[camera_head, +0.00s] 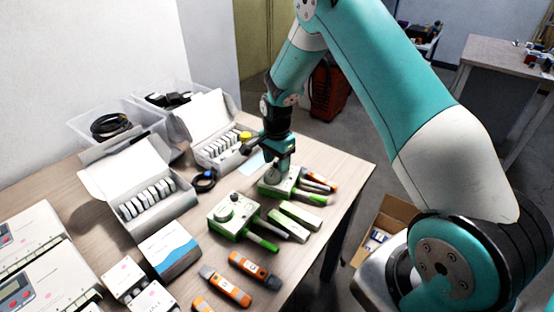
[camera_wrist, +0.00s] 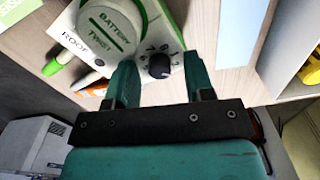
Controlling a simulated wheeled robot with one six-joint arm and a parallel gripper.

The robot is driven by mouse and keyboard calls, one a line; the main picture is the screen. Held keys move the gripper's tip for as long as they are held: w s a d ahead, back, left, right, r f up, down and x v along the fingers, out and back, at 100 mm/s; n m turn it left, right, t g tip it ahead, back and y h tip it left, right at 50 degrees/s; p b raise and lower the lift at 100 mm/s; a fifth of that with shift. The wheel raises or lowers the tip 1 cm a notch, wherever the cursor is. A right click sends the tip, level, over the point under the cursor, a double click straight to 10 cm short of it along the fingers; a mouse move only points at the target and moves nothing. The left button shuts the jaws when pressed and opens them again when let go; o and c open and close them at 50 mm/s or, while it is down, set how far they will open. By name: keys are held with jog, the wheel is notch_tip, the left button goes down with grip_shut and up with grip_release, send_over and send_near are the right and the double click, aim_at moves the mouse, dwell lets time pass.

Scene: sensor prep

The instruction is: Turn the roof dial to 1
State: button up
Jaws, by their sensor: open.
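The roof unit (camera_wrist: 78,45) is a white and green box with the word ROOF and a large round "BATTERY TWIST" cap (camera_wrist: 112,28). Its small black dial (camera_wrist: 160,66) sits near the corner with printed numbers around it; which number it points to is too small to tell. My gripper (camera_wrist: 160,62) is open, with one finger on each side of the dial; contact cannot be told. In the head view the roof unit (camera_head: 270,189) stands on the table under my gripper (camera_head: 279,172), which hides its dial.
A similar green and white unit (camera_head: 222,214) stands nearer on the table (camera_head: 190,205). Green-tipped pens and pale bars lie between them. Orange handheld tools (camera_head: 228,287) lie in front. Open white boxes (camera_head: 140,172) and clear cable bins stand at the left and back.

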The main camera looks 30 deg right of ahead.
grip_shut()
jog(key=n, duration=0.4)
jog(key=shift+r+n, duration=0.1)
jog(key=shift+n, duration=2.4)
grip_release()
